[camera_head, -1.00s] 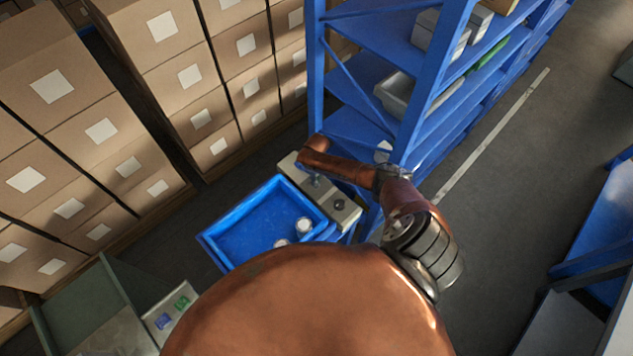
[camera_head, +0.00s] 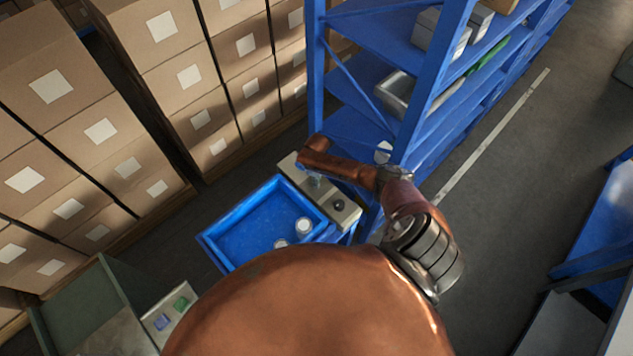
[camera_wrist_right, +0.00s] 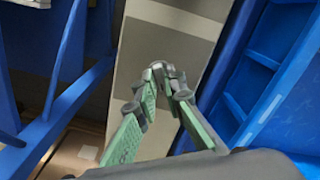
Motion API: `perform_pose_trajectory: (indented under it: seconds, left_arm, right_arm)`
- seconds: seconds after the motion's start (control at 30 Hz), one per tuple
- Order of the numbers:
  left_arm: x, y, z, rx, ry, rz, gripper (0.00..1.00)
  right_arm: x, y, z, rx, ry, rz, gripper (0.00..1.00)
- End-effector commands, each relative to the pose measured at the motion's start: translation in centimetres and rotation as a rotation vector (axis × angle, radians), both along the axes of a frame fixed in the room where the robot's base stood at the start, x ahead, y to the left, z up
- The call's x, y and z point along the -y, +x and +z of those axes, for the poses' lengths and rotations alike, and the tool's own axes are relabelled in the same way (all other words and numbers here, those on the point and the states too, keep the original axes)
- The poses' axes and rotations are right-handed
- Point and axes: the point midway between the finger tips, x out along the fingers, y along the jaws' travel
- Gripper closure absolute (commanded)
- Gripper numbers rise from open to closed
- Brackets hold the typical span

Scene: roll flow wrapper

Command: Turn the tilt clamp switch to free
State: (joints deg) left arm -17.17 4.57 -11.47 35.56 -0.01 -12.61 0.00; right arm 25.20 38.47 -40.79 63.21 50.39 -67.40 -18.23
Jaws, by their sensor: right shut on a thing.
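A beige control box (camera_head: 345,212) stands along the right edge of the blue tray. It has a dark round knob (camera_head: 338,205) at its near end, clear of my gripper. My right gripper (camera_head: 315,178) comes down over the farther part of the box. In the right wrist view its green-padded fingers (camera_wrist_right: 165,82) close together on a small grey switch knob over the pale panel (camera_wrist_right: 165,45). The fingers hide most of that knob, so its setting cannot be read. My left gripper is not in view.
The blue tray (camera_head: 250,235) holds white round pieces (camera_head: 303,225). A blue shelf rack (camera_head: 420,95) stands close behind my right arm. Stacked cartons (camera_head: 170,80) fill the left. A small panel with blue and green buttons (camera_head: 172,312) is at lower left.

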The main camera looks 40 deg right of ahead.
Motion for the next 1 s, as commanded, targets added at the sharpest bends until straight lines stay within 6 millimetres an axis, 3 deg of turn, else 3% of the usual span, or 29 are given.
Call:
perform_pose_trajectory:
  seconds: [0.17, 0.2, 0.43, 0.77, 1.0]
  left_arm:
    - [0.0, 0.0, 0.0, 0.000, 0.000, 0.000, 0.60]
    - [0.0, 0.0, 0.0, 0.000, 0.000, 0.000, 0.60]
    - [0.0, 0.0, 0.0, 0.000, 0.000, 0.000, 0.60]
    - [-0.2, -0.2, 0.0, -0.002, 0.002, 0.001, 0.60]
    - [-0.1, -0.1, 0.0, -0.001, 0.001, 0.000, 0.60]
  right_arm:
    - [0.1, 0.0, 0.0, 0.001, 0.000, 0.000, 1.00]
    - [0.1, 0.0, 0.0, 0.001, 0.000, 0.000, 0.88]
    - [0.0, 0.0, 0.0, 0.001, -0.001, -0.001, 0.73]
    - [0.0, 0.1, 0.4, 0.002, 0.000, -0.001, 0.73]
    - [0.1, 0.1, 3.8, 0.003, -0.001, 0.000, 0.73]
